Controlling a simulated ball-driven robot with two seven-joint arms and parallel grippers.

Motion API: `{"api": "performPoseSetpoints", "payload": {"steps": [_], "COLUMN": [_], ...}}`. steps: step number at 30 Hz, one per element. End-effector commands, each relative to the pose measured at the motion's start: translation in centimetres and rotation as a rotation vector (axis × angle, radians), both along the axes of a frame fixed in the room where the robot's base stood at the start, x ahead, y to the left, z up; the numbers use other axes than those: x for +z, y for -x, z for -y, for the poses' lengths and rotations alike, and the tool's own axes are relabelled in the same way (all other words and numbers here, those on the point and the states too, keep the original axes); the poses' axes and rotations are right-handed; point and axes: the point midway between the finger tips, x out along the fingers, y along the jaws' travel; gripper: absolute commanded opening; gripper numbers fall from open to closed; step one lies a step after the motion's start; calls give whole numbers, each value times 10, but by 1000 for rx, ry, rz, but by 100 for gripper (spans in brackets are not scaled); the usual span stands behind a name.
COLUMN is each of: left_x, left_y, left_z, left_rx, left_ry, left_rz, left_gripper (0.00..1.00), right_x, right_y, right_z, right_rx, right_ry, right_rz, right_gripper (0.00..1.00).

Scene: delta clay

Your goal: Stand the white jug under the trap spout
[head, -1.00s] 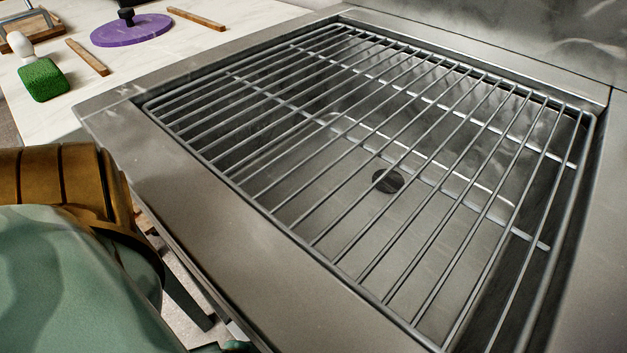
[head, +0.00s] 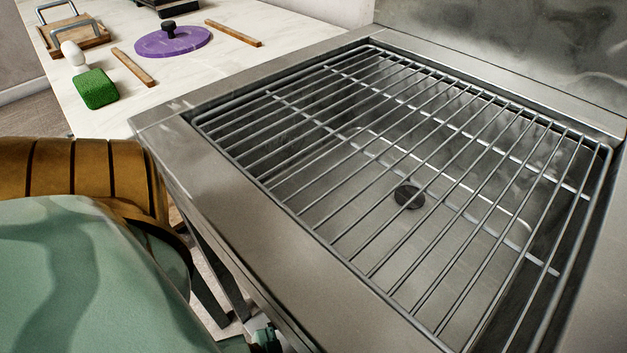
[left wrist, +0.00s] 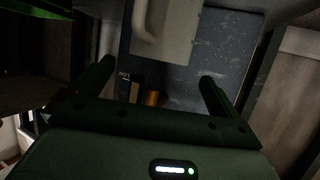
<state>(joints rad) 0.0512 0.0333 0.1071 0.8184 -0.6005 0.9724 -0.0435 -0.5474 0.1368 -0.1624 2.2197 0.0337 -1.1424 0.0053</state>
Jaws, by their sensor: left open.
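My left gripper (left wrist: 157,70) is open in the left wrist view, its two dark fingers spread apart with nothing between them touching. Beyond the fingers, at the top of that view, is a pale body with a curved handle on its left, which looks like the white jug (left wrist: 175,35); its upper part is cut off. It stands against a dark grey speckled surface. A small brass-coloured cylinder (left wrist: 152,98) shows low between the fingers; I cannot tell whether it is the trap spout. The head view shows neither jug nor spout. My right gripper is not in view.
A steel sink (head: 235,200) with a wire rack (head: 330,245) and a dark drain (head: 409,195) fills the head view. On the pale counter (head: 190,75) are a purple disc (head: 185,45), a green-headed brush (head: 95,90) and wooden sticks (head: 133,66). The left wrist view is dim.

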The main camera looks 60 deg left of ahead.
Motion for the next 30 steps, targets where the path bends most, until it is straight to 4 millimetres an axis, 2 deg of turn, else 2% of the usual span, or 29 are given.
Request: {"api": "performPoseSetpoints", "payload": {"steps": [1, 6, 13, 17, 20, 23, 30], "left_x": [8, 14, 13, 10, 15, 32, 101], "left_y": [8, 30, 35, 35, 41, 54, 100], "left_z": [-2, -5, -7, -11, -13, -13, -4], "left_rx": [0, 0, -10, -49, -84, -123, -240], "left_ry": [0, 0, -32, -160, -292, -412, -588], "left_rz": [3, 2, -26, -145, -298, -476, -831], "left_gripper": [100, 100, 100, 100, 100, 100, 100], "right_x": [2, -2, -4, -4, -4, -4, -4], "right_y": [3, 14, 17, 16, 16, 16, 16], "right_z": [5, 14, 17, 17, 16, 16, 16], "right_rx": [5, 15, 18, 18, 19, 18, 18], "right_ry": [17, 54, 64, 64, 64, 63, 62], "right_rz": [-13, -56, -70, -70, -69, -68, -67], "right_gripper": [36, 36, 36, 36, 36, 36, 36]}}
